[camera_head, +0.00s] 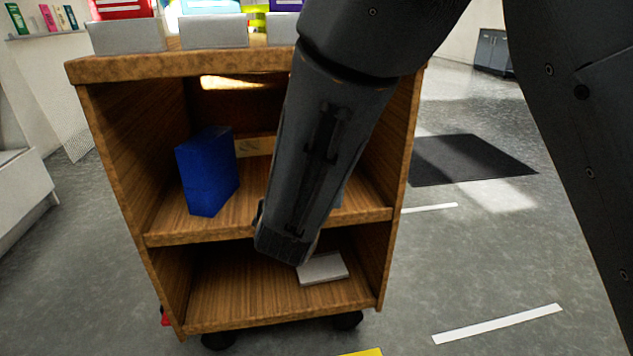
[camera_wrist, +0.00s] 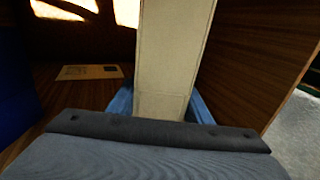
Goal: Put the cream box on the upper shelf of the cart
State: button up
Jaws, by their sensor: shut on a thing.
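The cream box (camera_wrist: 172,60) stands tall in the wrist view, between the blue fingers of my gripper (camera_wrist: 163,104), which is shut on it. In the head view my arm hides the box and nearly all of the gripper. The wooden cart (camera_head: 118,145) has an upper shelf (camera_head: 165,224) and a lower one. My gripper is at the upper shelf's opening, right of its middle, near the cart's right wall (camera_wrist: 262,62). I cannot tell whether the box's base touches the shelf.
A blue box (camera_head: 207,172) stands on the left of the upper shelf. A flat tan piece (camera_wrist: 90,72) is at the back. A pale box (camera_head: 322,268) lies on the lower shelf (camera_head: 235,300). White bins (camera_head: 127,37) line the cart's top.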

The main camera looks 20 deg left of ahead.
notch_tip(320, 180, down, 5)
jog(key=shift+f+b, duration=0.2)
jog(key=shift+b, duration=0.9)
jog(key=shift+r, duration=0.1)
jog(key=o, duration=0.7)
jog(key=shift+f, duration=0.2)
jog(key=o, duration=0.5)
jog(key=shift+r, duration=0.1)
